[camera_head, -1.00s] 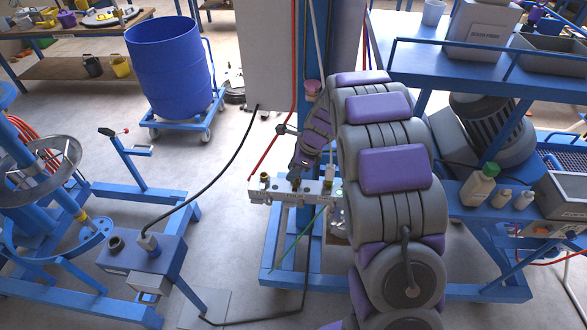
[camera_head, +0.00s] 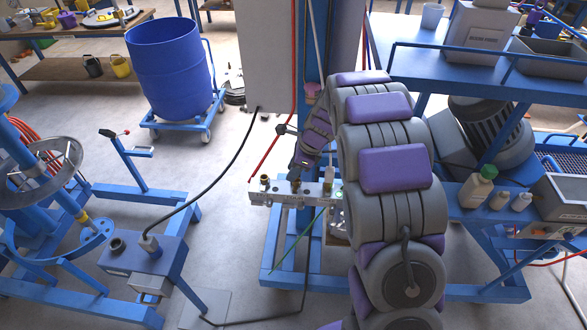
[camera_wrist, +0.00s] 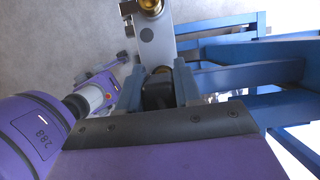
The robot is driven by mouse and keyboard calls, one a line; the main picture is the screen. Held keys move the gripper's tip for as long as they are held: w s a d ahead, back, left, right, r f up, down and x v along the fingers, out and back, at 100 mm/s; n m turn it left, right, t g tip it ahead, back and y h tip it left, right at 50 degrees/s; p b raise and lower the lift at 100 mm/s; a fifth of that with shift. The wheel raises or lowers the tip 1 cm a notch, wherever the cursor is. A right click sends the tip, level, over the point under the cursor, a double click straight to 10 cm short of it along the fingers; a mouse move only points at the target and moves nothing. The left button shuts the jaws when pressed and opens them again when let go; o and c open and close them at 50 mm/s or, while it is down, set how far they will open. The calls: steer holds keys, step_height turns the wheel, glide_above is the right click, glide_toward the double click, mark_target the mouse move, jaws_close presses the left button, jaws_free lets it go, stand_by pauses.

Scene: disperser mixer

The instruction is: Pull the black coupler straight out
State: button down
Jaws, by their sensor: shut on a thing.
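The black coupler (camera_wrist: 158,93) sits between the two fingers of my gripper (camera_wrist: 158,88) in the wrist view, and the fingers are shut on it. A bit of brass shows at its far end, close to the pale manifold bar (camera_wrist: 159,38). I cannot tell whether the coupler is still seated on the bar. In the head view my gripper (camera_head: 297,177) points down at the middle of the manifold bar (camera_head: 262,196), and the coupler is mostly hidden there.
A brass fitting (camera_wrist: 152,6) stands on the bar beyond the coupler. Blue frame beams (camera_wrist: 245,75) lie close to the right of my gripper. A red hose (camera_head: 270,150) hangs near the bar's left end. A blue drum (camera_head: 175,70) stands on a trolley behind, with open floor around it.

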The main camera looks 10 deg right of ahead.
steer(key=shift+r+p, duration=2.4)
steer(key=shift+r, duration=0.15)
steer(key=shift+r+p, duration=1.9)
steer(key=shift+r, duration=0.1)
